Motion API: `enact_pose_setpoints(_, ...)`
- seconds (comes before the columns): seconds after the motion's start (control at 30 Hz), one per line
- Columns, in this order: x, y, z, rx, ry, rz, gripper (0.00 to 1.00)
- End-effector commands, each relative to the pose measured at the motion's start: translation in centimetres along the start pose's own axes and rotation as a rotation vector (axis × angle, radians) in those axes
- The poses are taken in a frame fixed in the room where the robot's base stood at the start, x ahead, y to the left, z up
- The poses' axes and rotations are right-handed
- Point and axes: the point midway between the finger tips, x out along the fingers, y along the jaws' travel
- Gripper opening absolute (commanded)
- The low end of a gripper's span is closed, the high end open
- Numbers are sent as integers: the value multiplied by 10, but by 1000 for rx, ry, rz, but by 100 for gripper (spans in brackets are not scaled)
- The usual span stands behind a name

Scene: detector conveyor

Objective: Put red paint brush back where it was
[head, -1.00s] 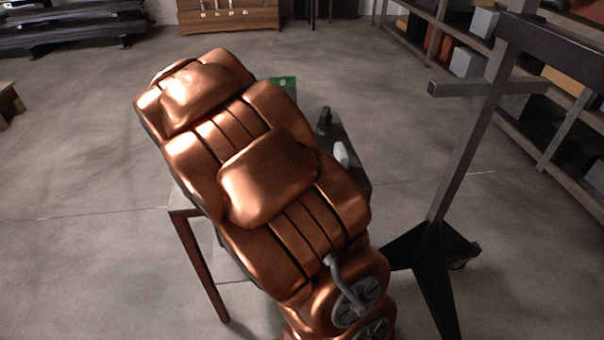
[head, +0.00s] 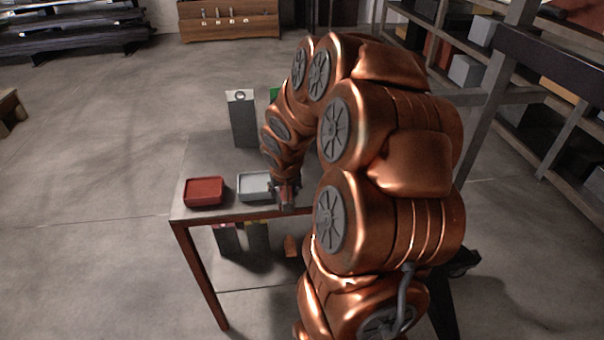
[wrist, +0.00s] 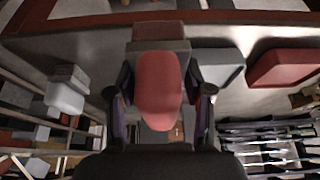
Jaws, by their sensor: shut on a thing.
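My gripper (head: 287,196) is low at the near edge of the table, just right of the grey tray. In the wrist view my gripper (wrist: 159,92) is shut on the red paint brush. The red paint brush (wrist: 159,95) shows a rounded red handle between the fingers and a grey-brown band with a reddish end towards the top. In the head view the brush is too small and hidden to make out clearly. I cannot tell whether it touches the table.
A red tray (head: 204,192) and a grey tray (head: 256,188) stand on the table (head: 200,158) left of my gripper. A tall grey block (head: 241,120) stands behind them. Bins (head: 229,241) stand below the table. My arm hides the table's right side.

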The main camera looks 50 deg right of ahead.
Motion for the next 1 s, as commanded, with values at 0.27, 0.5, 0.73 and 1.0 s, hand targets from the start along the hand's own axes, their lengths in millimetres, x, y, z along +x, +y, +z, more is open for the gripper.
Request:
enact_pose_setpoints(0.27, 16, 18, -34, 1, -1, -2, 23)
enact_pose_setpoints(0.5, 31, 34, -61, 1, -1, -3, 23)
enact_pose_setpoints(0.73, 45, 50, -86, 1, -2, -2, 23)
enact_pose_setpoints(1.0, 56, 61, -104, -2, -2, -2, 23)
